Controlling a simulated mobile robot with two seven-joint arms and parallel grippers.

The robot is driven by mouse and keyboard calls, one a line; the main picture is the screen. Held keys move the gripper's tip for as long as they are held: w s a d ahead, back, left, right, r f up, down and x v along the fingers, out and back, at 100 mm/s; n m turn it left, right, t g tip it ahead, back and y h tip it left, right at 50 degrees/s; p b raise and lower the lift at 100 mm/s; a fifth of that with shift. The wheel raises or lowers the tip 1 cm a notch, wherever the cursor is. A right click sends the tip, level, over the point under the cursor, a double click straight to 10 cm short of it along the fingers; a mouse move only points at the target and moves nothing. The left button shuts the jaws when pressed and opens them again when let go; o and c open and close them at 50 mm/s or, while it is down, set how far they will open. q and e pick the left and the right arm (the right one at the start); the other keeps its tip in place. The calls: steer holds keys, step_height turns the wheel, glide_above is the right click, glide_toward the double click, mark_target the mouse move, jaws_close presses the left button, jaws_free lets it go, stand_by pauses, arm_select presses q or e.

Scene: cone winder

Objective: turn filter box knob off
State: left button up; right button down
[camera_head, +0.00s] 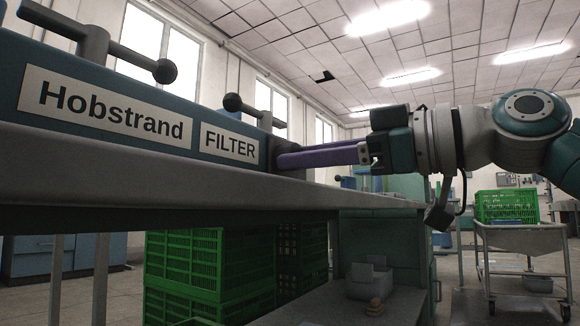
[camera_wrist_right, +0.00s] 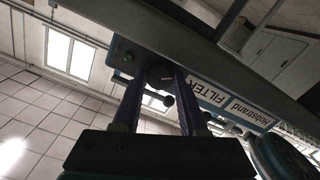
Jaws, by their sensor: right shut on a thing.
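The filter box (camera_head: 190,105) is a long blue-grey housing with "Hobstrand" and "FILTER" labels, on the left in the head view. Its labels show tilted in the wrist view (camera_wrist_right: 222,92). The knob sits at the box's right end in the head view (camera_head: 284,158), mostly hidden by my fingers. My right gripper (camera_head: 285,159) comes in from the right with long purple fingers. It is shut on the knob (camera_wrist_right: 160,75), which shows between the fingertips in the wrist view. The knob's exact turn angle cannot be told. My left gripper is not in view.
Levers with dark ball ends (camera_head: 165,71) stand on top of the box. The grey bench top (camera_head: 150,180) runs just under my right fingers. Green crates (camera_head: 208,270) stand beneath it. A trolley (camera_head: 520,238) with a green crate is at the right.

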steer(key=shift+n, duration=0.5)
steer(key=shift+c, duration=2.2)
jaws_free()
steer(key=p+v, duration=0.2)
steer(key=v, duration=0.8)
